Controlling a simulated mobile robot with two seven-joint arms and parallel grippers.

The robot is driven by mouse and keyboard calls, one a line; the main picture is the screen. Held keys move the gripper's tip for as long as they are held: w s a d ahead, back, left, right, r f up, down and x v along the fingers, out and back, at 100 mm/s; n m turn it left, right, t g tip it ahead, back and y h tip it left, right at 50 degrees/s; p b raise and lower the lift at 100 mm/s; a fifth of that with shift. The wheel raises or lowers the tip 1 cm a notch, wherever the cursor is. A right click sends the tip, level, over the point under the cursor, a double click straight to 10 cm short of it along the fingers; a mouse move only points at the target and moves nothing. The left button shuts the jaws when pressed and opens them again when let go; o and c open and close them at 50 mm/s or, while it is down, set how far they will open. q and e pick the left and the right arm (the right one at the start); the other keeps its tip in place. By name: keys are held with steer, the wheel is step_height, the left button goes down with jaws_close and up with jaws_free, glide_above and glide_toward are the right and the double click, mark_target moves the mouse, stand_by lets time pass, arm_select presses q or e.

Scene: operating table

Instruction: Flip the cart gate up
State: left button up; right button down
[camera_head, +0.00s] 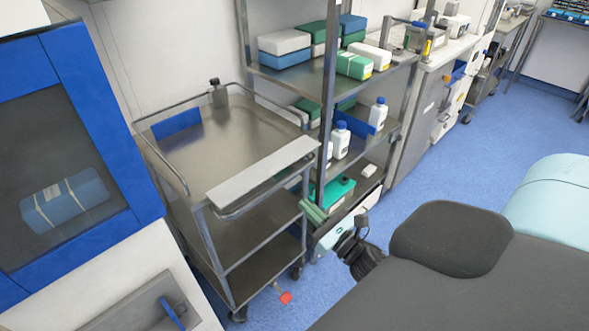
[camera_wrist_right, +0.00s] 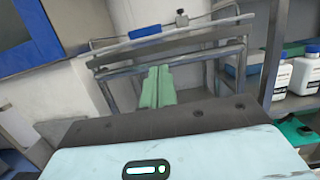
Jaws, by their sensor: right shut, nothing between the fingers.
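The steel cart (camera_head: 225,135) stands at the left with its open top shelf and lower shelves. Its gate, a long pale grey panel (camera_head: 262,172), runs along the cart's near end at about the height of the top rail; its exact tilt is hard to tell. My right gripper (camera_head: 311,211) has pale green fingers, held together and empty, just right of and below the gate's right end. In the right wrist view, the fingers (camera_wrist_right: 157,86) point at the cart's end rails (camera_wrist_right: 170,60), apparently without gripping them. My left gripper is out of view.
A steel shelf rack (camera_head: 325,90) with boxes and white bottles stands close behind the cart. A blue-framed cabinet (camera_head: 128,130) stands to its left. The dark operating table (camera_head: 470,280) fills the lower right.

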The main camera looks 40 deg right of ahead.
mark_target(283, 184)
steer(key=shift+p+x, duration=0.95)
steer(key=shift+x, duration=3.8)
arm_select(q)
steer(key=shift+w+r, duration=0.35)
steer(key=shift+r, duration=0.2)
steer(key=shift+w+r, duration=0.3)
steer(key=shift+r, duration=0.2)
arm_select(e)
steer(key=shift+a, duration=0.1)
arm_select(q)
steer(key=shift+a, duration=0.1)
